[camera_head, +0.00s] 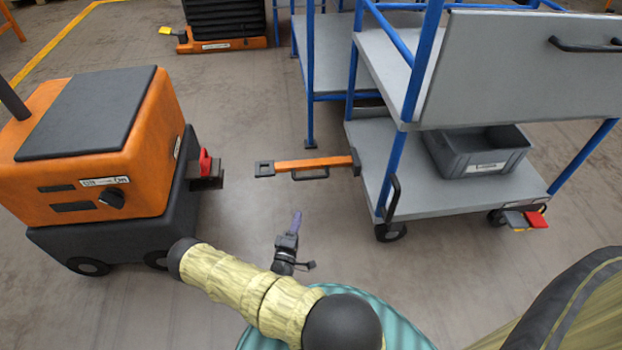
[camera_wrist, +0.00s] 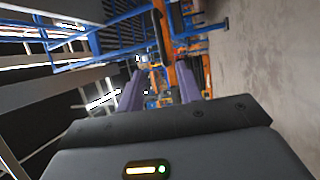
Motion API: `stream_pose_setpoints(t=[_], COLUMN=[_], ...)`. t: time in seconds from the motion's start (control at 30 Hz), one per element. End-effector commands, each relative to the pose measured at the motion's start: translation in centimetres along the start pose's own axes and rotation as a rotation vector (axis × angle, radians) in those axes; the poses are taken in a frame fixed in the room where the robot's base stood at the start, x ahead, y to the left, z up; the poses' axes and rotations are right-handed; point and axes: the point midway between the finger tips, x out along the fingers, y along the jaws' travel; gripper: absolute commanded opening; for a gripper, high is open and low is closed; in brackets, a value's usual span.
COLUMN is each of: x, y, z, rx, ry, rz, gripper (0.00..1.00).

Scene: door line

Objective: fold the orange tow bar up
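The orange tow bar (camera_head: 322,163) sticks out level to the left from the grey and blue cart, low over the floor. It has a dark coupling end (camera_head: 265,169) and a black grab handle (camera_head: 310,175) along its near side. My gripper (camera_head: 297,214) is nearer to me than the bar, apart from it, with its purple fingers pointing towards it. In the wrist view the fingers (camera_wrist: 159,88) stand apart with nothing seen between them.
The cart (camera_head: 450,200) carries a grey bin (camera_head: 475,150) on its lower deck. An orange tug (camera_head: 95,150) with a red hitch part (camera_head: 206,162) stands left, with a gap between it and the bar. Clear floor lies around the bar. Another orange-based unit (camera_head: 222,44) is behind.

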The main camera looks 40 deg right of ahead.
Motion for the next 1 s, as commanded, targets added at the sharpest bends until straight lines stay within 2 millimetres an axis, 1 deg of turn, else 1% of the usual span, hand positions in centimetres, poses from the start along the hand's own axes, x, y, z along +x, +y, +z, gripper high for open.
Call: stream_pose_setpoints(t=[0.13,0.27,1.0], x=[0.9,2.6,15.5], y=[-0.1,-0.2,-0.3], z=[0.0,0.1,0.1], rx=[0.001,0.002,0.004], ry=[-0.002,-0.004,-0.002], rz=[0.001,0.001,0.001], gripper=[0.36,0.36,0.36])
